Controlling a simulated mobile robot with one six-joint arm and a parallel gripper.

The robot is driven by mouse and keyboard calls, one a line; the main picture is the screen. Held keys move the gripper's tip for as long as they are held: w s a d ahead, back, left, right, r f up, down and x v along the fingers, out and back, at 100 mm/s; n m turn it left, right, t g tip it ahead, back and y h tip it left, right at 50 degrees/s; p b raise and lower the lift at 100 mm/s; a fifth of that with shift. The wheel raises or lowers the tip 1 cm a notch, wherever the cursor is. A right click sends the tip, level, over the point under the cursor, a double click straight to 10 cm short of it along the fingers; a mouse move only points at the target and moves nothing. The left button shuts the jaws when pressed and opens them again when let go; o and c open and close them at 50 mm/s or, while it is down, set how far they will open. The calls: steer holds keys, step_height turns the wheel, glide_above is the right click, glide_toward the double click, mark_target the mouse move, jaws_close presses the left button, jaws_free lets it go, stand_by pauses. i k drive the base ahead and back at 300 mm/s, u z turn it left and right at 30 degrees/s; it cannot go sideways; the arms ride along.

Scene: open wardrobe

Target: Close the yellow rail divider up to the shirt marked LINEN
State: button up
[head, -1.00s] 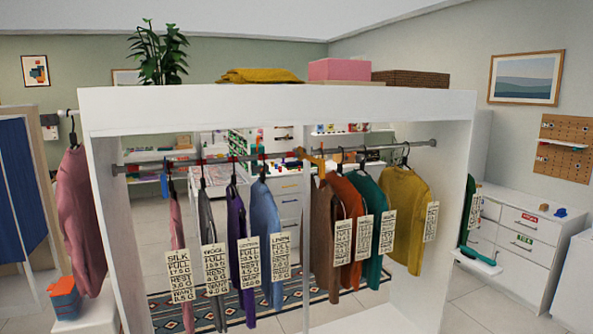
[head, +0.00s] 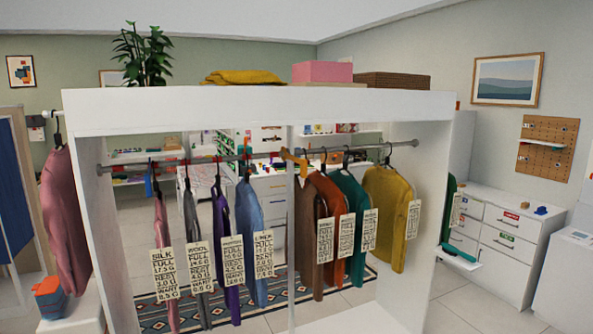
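The blue shirt (head: 249,215) hangs on the rail (head: 213,160) left of the middle post. Its tag (head: 263,254) seems to read LINEN, in small print. A yellow-orange divider (head: 293,160) sits on the rail just right of the blue shirt, near the post and beside the brown garment (head: 307,230). A gap of bare rail lies between the divider and the blue shirt's hanger. My gripper is not in view.
Purple (head: 220,240), grey and pink tagged garments hang left of the blue shirt. Orange, teal and mustard (head: 386,215) garments hang right of the brown one. The white wardrobe frame (head: 270,105) surrounds the rail. A white drawer unit (head: 505,240) stands at right.

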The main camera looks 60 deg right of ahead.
mark_target(303, 162)
steer(key=u, duration=0.05)
steer(key=k, duration=1.05)
steer(key=z, duration=0.6)
steer(key=i, duration=1)
steer(key=u, duration=0.1)
